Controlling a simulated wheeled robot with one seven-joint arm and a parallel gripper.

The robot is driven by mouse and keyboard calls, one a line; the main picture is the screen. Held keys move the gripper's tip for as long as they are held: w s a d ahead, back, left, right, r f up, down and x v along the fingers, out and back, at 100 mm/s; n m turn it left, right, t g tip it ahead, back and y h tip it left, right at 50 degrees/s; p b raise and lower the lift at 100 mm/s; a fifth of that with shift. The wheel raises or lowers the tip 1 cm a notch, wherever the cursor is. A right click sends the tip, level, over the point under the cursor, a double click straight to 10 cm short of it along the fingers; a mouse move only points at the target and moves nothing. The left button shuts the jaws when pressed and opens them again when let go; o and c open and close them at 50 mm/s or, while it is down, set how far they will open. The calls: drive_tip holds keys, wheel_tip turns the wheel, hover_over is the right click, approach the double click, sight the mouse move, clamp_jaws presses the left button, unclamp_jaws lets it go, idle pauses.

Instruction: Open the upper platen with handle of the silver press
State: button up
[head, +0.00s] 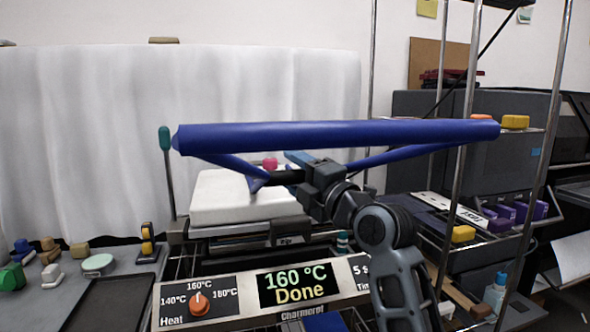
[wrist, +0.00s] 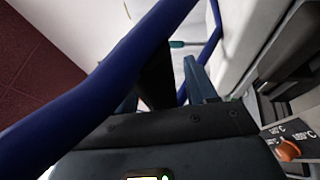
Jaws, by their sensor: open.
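The press shows in the head view with a front panel (head: 216,300) reading 160 °C Done. A thick white block (head: 238,196) sits above its silver-edged body; I cannot tell whether it belongs to the upper platen. The blue handle (head: 340,136) is a long level bar high across the view, with two slanting blue arms below it. In the wrist view the handle (wrist: 100,85) crosses diagonally close to the camera. My gripper (head: 276,173) is open, below the bar and beside the left slanting arm. In the wrist view, a dark piece lies between my fingers (wrist: 160,90); contact is unclear.
Upright metal poles (head: 466,150) stand at the right. A dark tray (head: 97,303) and several small coloured objects lie at the left. A dark machine (head: 421,120) and a shelf with purple and yellow pieces stand at the right. A white curtain hangs behind.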

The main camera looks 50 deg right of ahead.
clamp_jaws()
idle(0.6)
